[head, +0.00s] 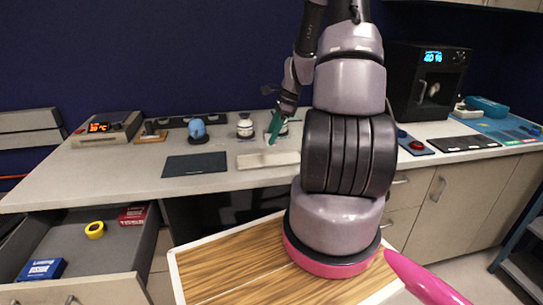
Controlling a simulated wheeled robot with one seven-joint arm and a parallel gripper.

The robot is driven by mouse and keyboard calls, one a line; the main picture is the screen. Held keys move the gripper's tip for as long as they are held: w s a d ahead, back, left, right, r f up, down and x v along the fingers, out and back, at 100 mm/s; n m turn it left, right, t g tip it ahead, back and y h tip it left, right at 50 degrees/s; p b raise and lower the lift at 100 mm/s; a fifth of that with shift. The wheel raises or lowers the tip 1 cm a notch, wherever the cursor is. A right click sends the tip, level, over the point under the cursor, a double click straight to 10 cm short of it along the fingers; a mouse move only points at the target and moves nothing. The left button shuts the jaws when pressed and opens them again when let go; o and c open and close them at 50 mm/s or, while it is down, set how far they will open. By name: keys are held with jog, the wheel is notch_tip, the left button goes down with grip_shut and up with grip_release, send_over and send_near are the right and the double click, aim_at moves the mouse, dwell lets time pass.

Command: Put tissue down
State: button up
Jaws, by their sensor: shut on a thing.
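My gripper (275,124) is small in the head view, pointing down over the back counter. A teal shape shows at its end, with a small pale piece at the tip; I take this to be the tissue (268,138), but the fingers and the held thing are hard to tell apart. My gripper is shut on it and holds it just above or behind a shallow off-white tray (268,160). I cannot tell whether it touches anything below.
A dark mat (195,164) lies left of the tray on the counter (130,172). Behind stand a blue rounded object (197,131), a white jar (245,127) and a device with an orange display (105,129). An open drawer (85,245) holds a yellow ring and boxes.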

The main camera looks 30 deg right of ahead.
aim_at(268, 161)
jog(key=shift+a+f, duration=0.1)
jog(key=shift+f, duration=3.35)
jog(key=shift+f, duration=0.15)
jog(key=o, duration=1)
